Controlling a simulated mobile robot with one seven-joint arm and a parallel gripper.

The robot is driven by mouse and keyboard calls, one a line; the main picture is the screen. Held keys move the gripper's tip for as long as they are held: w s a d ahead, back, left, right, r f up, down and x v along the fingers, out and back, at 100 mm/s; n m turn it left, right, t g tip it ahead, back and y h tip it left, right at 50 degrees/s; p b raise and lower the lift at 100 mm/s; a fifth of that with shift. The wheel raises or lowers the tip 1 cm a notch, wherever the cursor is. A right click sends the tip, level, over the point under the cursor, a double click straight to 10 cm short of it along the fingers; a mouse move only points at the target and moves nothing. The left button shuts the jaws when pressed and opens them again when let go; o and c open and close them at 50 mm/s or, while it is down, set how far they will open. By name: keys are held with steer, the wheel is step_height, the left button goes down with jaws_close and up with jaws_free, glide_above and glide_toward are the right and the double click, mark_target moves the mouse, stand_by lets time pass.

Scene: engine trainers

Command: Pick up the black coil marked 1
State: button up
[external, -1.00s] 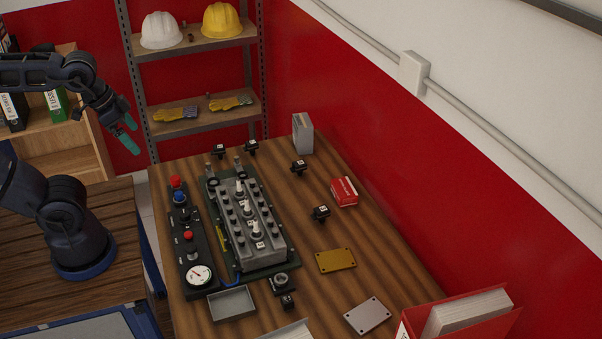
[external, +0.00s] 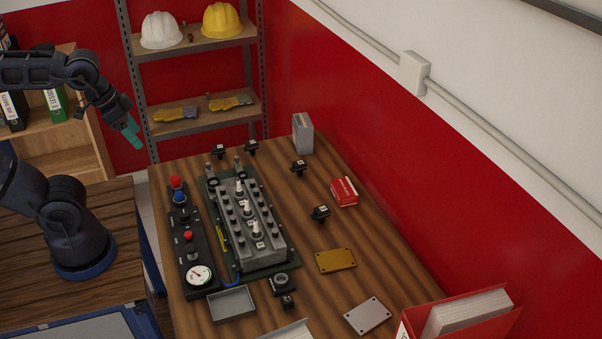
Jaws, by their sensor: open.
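Several small black coils with white labels lie on the wooden table. Two stand at the back, one at the back left (external: 219,152) and one beside it (external: 251,147). Another coil (external: 299,168) and a further coil (external: 320,213) lie right of the engine block, and a small one (external: 288,302) is near the front. The labels are too small to read, so I cannot tell which is marked 1. My gripper (external: 132,133) has teal fingers and is in the air at the left, beyond the table's back left corner, apart from all coils. It looks empty.
The grey engine block (external: 262,245) with upright white-topped parts sits on a dark base. Left of it is a control panel (external: 187,245) with buttons and a gauge. A metal tray (external: 231,303), brass plate (external: 336,261), red box (external: 344,191) and grey box (external: 302,133) also occupy the table.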

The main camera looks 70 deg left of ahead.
steer(key=w+a+f+n+g, duration=0.1)
steer(key=w+a+n, duration=0.45)
steer(key=w, duration=0.55)
steer(key=n+g, duration=0.4)
steer(key=n, duration=0.7)
glide_toward(219, 146)
steer(key=shift+s+d+f, duration=0.1)
steer(key=shift+s+d, duration=0.05)
steer(key=shift+s, duration=0.15)
steer(key=shift+w+f, duration=0.1)
steer(key=shift+f, duration=4.9)
steer(key=c, duration=0.9)
